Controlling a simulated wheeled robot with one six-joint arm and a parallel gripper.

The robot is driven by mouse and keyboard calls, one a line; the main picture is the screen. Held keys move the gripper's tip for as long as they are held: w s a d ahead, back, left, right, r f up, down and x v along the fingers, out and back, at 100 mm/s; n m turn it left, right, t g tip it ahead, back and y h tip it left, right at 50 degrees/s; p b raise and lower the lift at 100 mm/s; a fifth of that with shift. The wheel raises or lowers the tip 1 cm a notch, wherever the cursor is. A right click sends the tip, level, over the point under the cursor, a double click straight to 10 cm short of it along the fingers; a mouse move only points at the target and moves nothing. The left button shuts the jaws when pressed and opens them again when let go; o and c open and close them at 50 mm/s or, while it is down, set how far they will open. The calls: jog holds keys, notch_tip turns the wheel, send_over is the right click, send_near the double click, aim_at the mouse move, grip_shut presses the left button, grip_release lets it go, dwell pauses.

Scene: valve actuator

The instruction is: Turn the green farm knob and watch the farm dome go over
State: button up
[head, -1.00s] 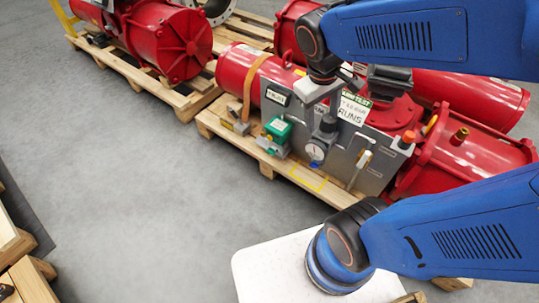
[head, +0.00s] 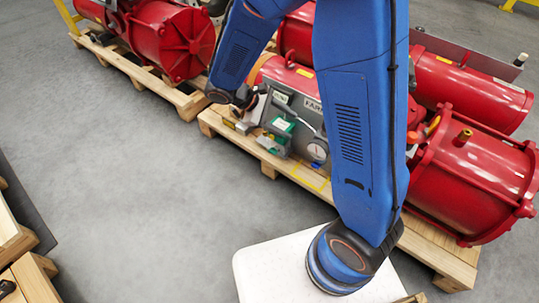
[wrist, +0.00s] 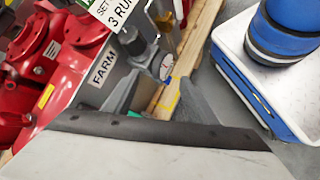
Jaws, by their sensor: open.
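A grey panel on the red actuator carries a FARM plate (head: 312,105), which also shows in the wrist view (wrist: 103,67). A green-topped block (head: 283,125) sits at the panel's lower left. I cannot tell whether it bears the green knob. A round gauge (head: 318,150) is right of it and also shows in the wrist view (wrist: 167,66). My gripper (wrist: 160,92) is open and empty, its grey fingers in front of the panel and gauge; I cannot tell the exact gap. In the head view it is small, near the panel's left end. No dome can be made out.
The red actuator (head: 465,175) lies on a wooden pallet (head: 440,262). Another red actuator (head: 175,45) stands on a pallet at the back left. My arm hides the panel's right part. The grey floor (head: 135,175) at left is open.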

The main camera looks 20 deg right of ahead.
aim_at(271, 152)
jog(key=w+a+f+n+t+h, duration=0.15)
jog(key=a+f+n+t, duration=0.3)
jog(key=f, duration=0.75)
jog(key=w+a+f+n+t+h, duration=0.15)
jog(key=a+f+n+t, duration=0.35)
jog(key=f, duration=0.6)
jog(key=w+a+f+n+t+h, duration=0.1)
jog(key=a+f+n+t+h, duration=0.15)
jog(key=a+f+n, duration=0.65)
jog(key=w+d+f+m, duration=0.1)
jog(key=w+d, duration=0.2)
jog(key=d, duration=0.2)
jog(key=w+d+f+m, duration=0.1)
jog(key=w+d, duration=0.2)
jog(key=d, duration=0.3)
jog(key=w+d+f+m, duration=0.1)
jog(key=w+d, duration=0.3)
jog(key=d, duration=0.2)
jog(key=c, duration=1.1)
